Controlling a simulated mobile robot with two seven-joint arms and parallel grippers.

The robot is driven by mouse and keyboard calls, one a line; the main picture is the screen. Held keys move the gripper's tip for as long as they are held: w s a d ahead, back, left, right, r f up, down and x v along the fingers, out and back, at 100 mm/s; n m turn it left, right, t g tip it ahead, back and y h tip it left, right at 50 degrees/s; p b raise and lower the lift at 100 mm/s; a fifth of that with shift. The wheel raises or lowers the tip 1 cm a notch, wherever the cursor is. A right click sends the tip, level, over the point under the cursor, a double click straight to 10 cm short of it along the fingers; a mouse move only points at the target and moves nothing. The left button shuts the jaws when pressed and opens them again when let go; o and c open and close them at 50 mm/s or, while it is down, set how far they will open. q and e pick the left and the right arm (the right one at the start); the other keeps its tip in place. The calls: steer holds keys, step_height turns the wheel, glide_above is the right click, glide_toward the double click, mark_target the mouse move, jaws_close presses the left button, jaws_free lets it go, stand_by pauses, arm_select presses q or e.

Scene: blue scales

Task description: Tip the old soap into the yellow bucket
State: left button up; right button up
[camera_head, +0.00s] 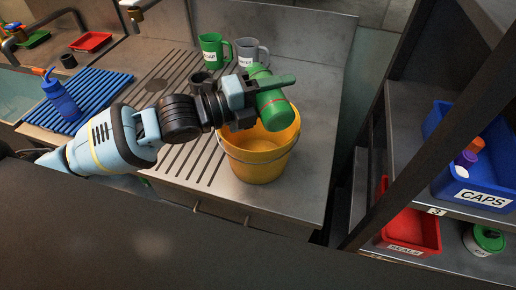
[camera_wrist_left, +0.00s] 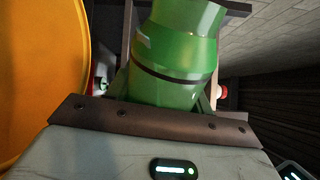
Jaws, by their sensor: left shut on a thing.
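The yellow bucket (camera_head: 250,165) stands upright on the metal counter; its inside looks empty from here. The left wrist view shows the green container (camera_wrist_left: 172,60) between the fingers, with the bucket (camera_wrist_left: 35,80) close on the left. My right gripper is not in view.
A green mug (camera_head: 211,51) and a grey mug (camera_head: 247,52) stand behind the bucket. A blue bottle (camera_head: 62,100) is on a ribbed blue mat (camera_head: 105,84). A shelf at right holds a blue CAPS bin (camera_head: 482,195) and a red bin (camera_head: 418,228). Counter right of the bucket is clear.

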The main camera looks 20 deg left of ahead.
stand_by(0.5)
arm_select(q)
steer(key=shift+f+n, duration=0.3)
steer(key=shift+n, duration=0.4)
stand_by(0.5)
steer(key=shift+w+a+n, duration=0.1)
steer(key=shift+n, duration=0.3)
stand_by(0.3)
steer(key=shift+r+n, duration=0.2)
steer(key=shift+n, duration=0.2)
stand_by(0.6)
